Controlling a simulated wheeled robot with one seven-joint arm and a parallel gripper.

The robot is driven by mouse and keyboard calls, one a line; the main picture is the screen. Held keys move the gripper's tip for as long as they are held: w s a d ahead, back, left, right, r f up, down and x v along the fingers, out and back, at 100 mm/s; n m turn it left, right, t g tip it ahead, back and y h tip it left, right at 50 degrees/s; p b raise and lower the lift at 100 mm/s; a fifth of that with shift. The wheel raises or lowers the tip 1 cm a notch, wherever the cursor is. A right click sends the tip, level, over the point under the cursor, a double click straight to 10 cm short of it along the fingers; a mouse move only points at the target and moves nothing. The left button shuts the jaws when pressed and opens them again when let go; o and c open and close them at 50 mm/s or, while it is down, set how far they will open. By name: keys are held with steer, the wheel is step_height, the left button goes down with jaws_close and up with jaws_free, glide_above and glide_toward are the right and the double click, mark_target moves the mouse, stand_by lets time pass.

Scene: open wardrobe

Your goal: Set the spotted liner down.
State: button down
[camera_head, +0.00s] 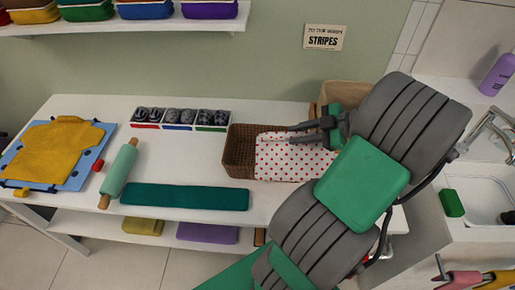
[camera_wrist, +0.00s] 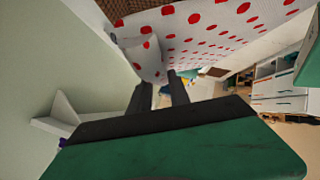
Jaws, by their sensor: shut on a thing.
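The spotted liner (camera_head: 290,158) is white cloth with red dots. It lies over the right part of the brown woven basket (camera_head: 239,150) on the white table and extends to the right behind my arm. My gripper (camera_head: 296,133) is at the liner's upper edge, shut on it. In the wrist view the liner (camera_wrist: 205,30) fills the top, with a fold of it between the fingertips of my gripper (camera_wrist: 158,80). My arm hides the liner's right end, so I cannot tell how far it reaches past the basket.
A dark teal cloth strip (camera_head: 185,196), a rolling pin (camera_head: 119,172) and a divided tray of dark rolled items (camera_head: 180,126) lie left of the basket. A yellow shirt (camera_head: 52,149) lies on a blue board at far left. A cardboard box (camera_head: 345,93) stands behind my gripper. A sink (camera_head: 480,198) is at right.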

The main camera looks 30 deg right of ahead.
steer(key=w+d+f+b, duration=0.1)
steer(key=w+f, duration=1.2)
steer(key=w, duration=0.1)
steer(key=shift+w+d+f, duration=0.15)
steer(key=shift+w, duration=0.2)
steer(key=c, duration=1.2)
jaws_free()
